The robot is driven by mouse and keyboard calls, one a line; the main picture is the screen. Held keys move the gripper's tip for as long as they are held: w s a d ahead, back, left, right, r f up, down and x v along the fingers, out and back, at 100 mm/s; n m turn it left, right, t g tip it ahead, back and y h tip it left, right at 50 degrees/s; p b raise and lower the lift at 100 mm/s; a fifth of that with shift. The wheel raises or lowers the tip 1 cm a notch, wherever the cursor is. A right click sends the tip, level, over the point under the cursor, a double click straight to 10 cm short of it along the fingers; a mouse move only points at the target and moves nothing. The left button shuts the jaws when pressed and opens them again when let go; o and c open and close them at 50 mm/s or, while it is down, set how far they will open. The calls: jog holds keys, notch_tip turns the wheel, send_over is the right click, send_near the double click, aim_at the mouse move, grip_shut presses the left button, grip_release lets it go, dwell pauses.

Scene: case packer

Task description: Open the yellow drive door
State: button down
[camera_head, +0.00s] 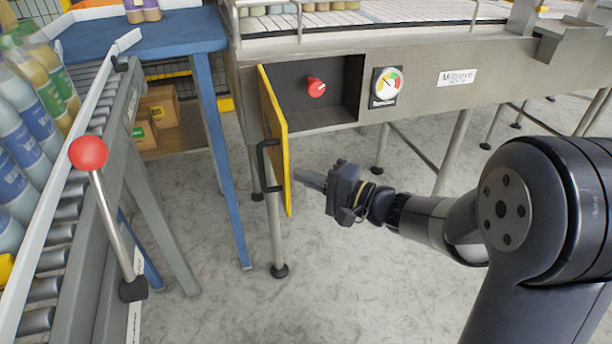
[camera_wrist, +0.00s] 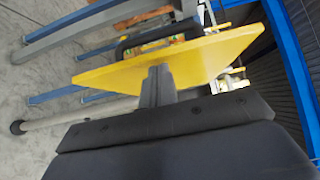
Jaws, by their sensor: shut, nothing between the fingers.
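The yellow drive door (camera_head: 276,132) stands swung open at the left side of its dark recess, seen nearly edge-on in the head view. Its black handle (camera_head: 264,165) is on the left face, away from my gripper. Inside the recess is a red knob (camera_head: 316,87). My gripper (camera_head: 300,178) is shut and empty, just right of the door's inner face near its lower end. In the wrist view the door (camera_wrist: 205,58) lies right in front of the closed fingertips (camera_wrist: 158,72), with the handle (camera_wrist: 150,40) beyond it. I cannot tell whether the fingertips touch the door.
A blue table (camera_head: 180,35) and a roller conveyor with bottles and a red-knobbed lever (camera_head: 88,153) stand at the left. Machine legs are near the door; the floor in front is clear.

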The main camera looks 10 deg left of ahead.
jog(key=shift+s+a, duration=0.1)
jog(key=shift+a, duration=0.05)
jog(key=s+a+b, duration=0.4)
jog(key=a+b, duration=0.4)
jog(key=a, duration=0.1)
jog(key=shift+s, duration=0.2)
dwell(0.4)
